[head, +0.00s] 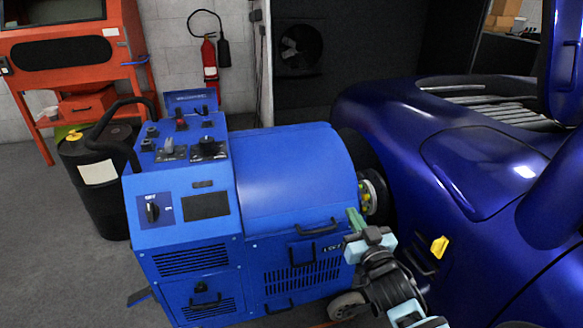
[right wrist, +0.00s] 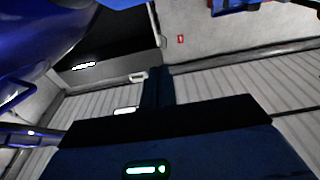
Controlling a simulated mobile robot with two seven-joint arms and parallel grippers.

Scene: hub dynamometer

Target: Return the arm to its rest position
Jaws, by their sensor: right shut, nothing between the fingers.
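My right arm comes in from the bottom right of the head view. My right gripper (head: 355,218) is shut and empty, with its green fingertips in front of the right end of the blue dynamometer (head: 295,175), near the wheel hub (head: 372,196). I cannot tell whether the fingertips touch the machine. In the right wrist view the shut fingers (right wrist: 157,88) stand up from the dark gripper body with nothing between them. My left gripper is not in view.
The dark blue car (head: 460,170) fills the right side, close to my right arm. A black drum (head: 100,185) stands left of the dynamometer. A red cabinet (head: 70,50) and a fire extinguisher (head: 209,60) are behind. Grey floor lies open at the lower left.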

